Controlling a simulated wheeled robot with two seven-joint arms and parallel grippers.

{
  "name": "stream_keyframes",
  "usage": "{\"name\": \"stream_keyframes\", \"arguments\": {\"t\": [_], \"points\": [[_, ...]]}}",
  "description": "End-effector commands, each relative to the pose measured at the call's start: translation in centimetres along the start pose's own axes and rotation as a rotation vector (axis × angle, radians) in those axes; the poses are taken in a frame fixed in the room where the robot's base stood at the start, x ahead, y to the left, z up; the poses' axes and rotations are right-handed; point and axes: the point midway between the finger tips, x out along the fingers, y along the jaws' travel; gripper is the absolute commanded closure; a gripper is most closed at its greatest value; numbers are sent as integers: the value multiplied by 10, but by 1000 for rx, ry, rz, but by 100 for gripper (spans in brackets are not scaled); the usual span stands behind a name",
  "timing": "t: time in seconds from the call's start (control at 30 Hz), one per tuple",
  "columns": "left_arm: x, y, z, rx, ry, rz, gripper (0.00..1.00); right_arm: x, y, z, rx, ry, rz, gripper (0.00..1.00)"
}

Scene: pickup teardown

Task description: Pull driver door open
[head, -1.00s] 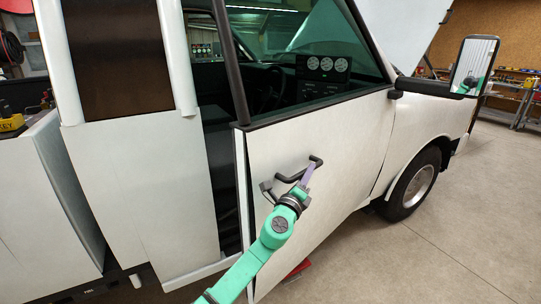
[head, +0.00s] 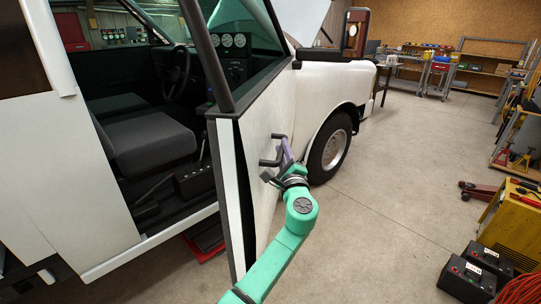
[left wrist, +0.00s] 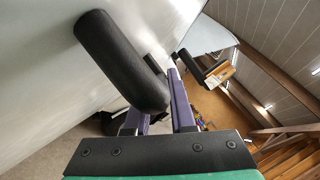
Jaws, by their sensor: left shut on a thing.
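The white driver door (head: 265,140) of the pickup stands partly open in the head view, its rear edge swung out from the cab. The seat, steering wheel and dashboard show through the gap. A black door handle (head: 274,150) is on its outer face. My left gripper (head: 286,158), on a green arm, is shut on this handle. In the left wrist view the black handle bar (left wrist: 122,60) is close up, by the purple fingers of my left gripper (left wrist: 165,95). The exact contact is partly hidden. My right gripper is not in view.
The front wheel (head: 330,155) is just beyond the door. Black battery-like boxes (head: 467,277) and a yellow cabinet (head: 515,235) stand at the lower right. A red jack (head: 480,190) is near them. Concrete floor (head: 385,200) between is clear.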

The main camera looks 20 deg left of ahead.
Motion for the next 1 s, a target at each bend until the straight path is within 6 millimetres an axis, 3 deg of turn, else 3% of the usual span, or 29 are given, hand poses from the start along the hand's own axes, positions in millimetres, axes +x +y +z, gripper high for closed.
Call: {"name": "stream_keyframes", "arguments": {"t": [0.13, 0.5, 0.53, 0.6, 1.0], "points": [[-4, -11, -5, 4, -8, -5, 100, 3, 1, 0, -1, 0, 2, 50], [-5, -13, -5, 5, -9, -6, 100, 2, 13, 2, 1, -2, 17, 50], [-5, -13, -5, 5, -9, -6, 70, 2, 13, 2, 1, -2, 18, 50], [-5, -13, -5, 5, -9, -5, 48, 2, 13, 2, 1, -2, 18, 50], [-11, -10, -8, 6, -4, -1, 48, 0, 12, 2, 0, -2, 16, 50]]}}
